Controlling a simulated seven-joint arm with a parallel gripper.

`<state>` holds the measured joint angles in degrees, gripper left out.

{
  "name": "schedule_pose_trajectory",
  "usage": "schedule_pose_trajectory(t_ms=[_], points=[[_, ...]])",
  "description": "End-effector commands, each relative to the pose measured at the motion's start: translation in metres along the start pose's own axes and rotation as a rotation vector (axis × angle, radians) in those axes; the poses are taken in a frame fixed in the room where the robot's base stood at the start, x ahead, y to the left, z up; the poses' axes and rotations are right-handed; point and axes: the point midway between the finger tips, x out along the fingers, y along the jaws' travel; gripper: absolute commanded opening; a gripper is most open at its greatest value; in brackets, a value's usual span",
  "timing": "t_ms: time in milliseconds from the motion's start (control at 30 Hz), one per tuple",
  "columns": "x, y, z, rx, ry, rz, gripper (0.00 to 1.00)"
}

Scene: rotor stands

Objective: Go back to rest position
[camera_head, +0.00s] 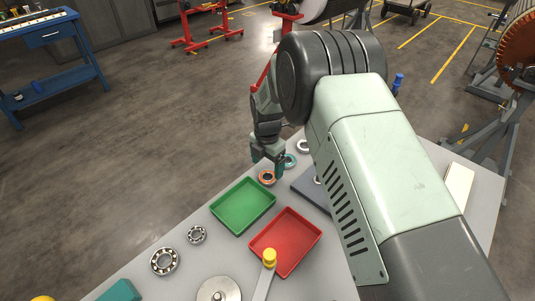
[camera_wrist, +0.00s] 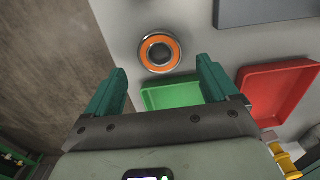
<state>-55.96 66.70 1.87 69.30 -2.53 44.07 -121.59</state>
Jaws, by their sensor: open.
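My gripper (camera_head: 268,160) hangs over the far part of the table, beyond the green tray, in the head view. In the wrist view my gripper (camera_wrist: 160,88) has its two teal fingers wide apart with nothing between them. A bearing with an orange ring (camera_wrist: 160,50) lies on the table ahead of the fingertips. In the head view the same orange-ringed bearing (camera_head: 267,177) lies just below the gripper, apart from it as far as I can tell. My arm hides part of the table on the right.
An empty green tray (camera_head: 243,206) and a red tray (camera_head: 286,241) stand on the grey table. Two bearings (camera_head: 164,262) (camera_head: 197,235), a metal disc (camera_head: 219,290) and a yellow-knobbed lever (camera_head: 269,258) are near the front. A teal-ringed bearing (camera_head: 290,160) and a dark plate (camera_head: 312,188) lie near the gripper.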

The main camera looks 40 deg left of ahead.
Motion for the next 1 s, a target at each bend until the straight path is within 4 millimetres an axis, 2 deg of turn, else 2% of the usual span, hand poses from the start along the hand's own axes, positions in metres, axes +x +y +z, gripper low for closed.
schedule_pose_trajectory(t_ms=[100, 300, 733, 767, 1000], points=[[0.018, -0.001, 0.001, 0.001, 0.001, -0.001, 0.87], [0.037, 0.000, 0.001, 0.001, 0.000, 0.000, 0.87], [0.044, 0.000, 0.001, 0.002, 0.000, 0.001, 0.87], [0.044, 0.000, 0.001, 0.002, 0.000, 0.001, 0.86], [0.044, 0.000, 0.001, 0.002, 0.000, 0.001, 0.49]])
